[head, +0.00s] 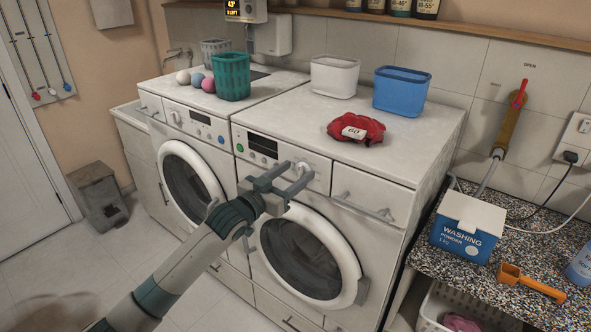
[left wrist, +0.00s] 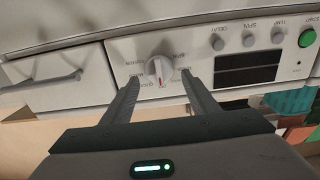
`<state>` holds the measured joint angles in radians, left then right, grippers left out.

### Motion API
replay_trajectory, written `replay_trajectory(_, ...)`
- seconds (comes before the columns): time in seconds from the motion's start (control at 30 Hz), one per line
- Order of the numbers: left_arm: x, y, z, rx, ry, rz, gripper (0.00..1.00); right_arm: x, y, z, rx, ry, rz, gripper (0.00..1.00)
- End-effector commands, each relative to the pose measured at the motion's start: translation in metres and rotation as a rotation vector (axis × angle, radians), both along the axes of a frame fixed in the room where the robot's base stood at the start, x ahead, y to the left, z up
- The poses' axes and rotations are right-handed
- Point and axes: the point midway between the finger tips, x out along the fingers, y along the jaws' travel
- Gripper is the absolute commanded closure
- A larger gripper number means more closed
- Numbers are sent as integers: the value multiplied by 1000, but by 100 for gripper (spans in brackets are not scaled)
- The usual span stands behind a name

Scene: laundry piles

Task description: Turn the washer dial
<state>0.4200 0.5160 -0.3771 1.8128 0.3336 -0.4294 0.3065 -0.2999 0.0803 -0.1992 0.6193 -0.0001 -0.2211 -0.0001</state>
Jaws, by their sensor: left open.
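The washer dial (left wrist: 160,69) is a round white knob with a raised grip and a red mark, on the front panel of the right-hand washer (head: 330,255). In the left wrist view its red mark points down in the picture, and printed labels surround it. My left gripper (left wrist: 160,77) is open, with one finger on each side of the dial and a visible gap to both. In the head view the left gripper (head: 299,170) reaches the panel and partly covers the dial (head: 306,168). My right gripper is not in view.
Small knobs (left wrist: 249,40), a dark display (left wrist: 248,67) and a green button (left wrist: 307,38) share the panel. A drawer handle (head: 365,207) is beside it. A red cloth (head: 370,128) with a "60" tag lies on top. The washing powder box (head: 468,225) stands on the right counter.

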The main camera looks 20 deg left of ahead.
Motion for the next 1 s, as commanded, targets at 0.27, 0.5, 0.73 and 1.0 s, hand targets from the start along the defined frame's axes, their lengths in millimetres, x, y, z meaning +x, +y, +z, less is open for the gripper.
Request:
replay_trajectory(0.27,8,-3,0,1,1,0,46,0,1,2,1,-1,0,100)
replay_trajectory(0.5,8,-3,-1,0,1,0,60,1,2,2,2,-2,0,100)
replay_trajectory(0.73,7,-3,0,1,1,0,86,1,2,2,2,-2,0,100)
replay_trajectory(1.0,7,-3,0,30,-10,0,86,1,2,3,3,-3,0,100)
